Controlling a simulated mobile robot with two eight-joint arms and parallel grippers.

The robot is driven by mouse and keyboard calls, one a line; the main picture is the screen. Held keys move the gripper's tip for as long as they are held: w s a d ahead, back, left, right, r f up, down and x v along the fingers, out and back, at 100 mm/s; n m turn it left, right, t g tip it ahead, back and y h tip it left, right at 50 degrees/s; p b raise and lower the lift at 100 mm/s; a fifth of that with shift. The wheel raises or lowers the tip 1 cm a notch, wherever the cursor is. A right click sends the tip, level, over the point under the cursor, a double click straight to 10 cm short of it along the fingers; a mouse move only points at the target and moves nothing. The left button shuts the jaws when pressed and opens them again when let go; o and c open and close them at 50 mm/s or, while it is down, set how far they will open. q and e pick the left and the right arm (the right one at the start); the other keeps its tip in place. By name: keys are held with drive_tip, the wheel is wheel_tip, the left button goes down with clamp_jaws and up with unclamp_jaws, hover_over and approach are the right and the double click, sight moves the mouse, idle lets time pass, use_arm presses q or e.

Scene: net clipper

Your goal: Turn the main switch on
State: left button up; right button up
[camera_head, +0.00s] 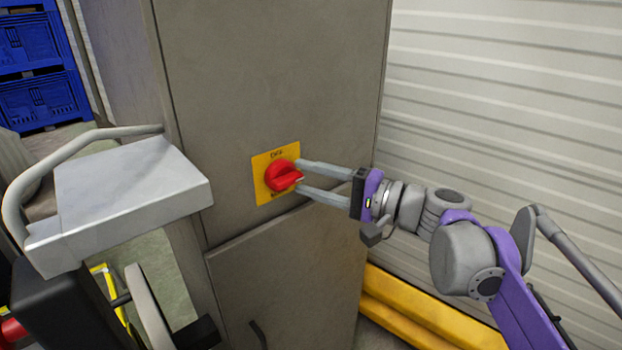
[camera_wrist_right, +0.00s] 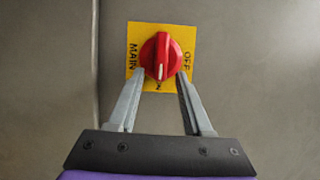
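The main switch is a red rotary knob (camera_head: 284,175) on a yellow plate (camera_head: 262,162) on a grey cabinet. The knob also shows in the right wrist view (camera_wrist_right: 160,52). Its raised grip bears a white mark that points right in the head view and down in the wrist view. "OFF" reads at the plate's top in the head view; the lower lettering is partly covered. My right gripper (camera_head: 299,176) is open, its two fingertips at the knob's near side, one each side of the raised grip. Contact is unclear. My left gripper is not in view.
The grey cabinet (camera_head: 270,80) has a lower door with a dark handle (camera_head: 258,334). A metal box with a tubular rail (camera_head: 130,190) stands at left. Blue crates (camera_head: 40,100) are behind. Yellow bars (camera_head: 410,310) lie low along the corrugated wall (camera_head: 500,100).

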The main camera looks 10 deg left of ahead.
drive_tip(key=v, duration=1.1)
drive_tip(key=shift+b, duration=0.45)
drive_tip(key=shift+s, duration=0.1)
drive_tip(key=s+d+f+h, duration=0.1)
drive_tip(key=s+f+h, duration=0.3)
drive_tip(key=f, duration=0.5)
drive_tip(key=s+d+f+h, duration=0.1)
drive_tip(key=s+f+h, duration=0.3)
drive_tip(key=f, duration=0.6)
drive_tip(key=s+d+f+n+h, duration=0.1)
drive_tip(key=s+d+f+h, duration=0.3)
drive_tip(key=d+f, duration=0.3)
drive_tip(key=s+d+f+n+h, duration=0.2)
drive_tip(key=s+d+f+h, duration=0.3)
drive_tip(key=f, duration=0.6)
drive_tip(key=s+d, duration=0.2)
drive_tip(key=d, duration=0.1)
drive_tip(key=shift+s+d+f+t, duration=0.3)
drive_tip(key=shift+d+f+t, duration=0.05)
drive_tip(key=shift+f+t, duration=0.05)
drive_tip(key=shift+s, duration=0.1)
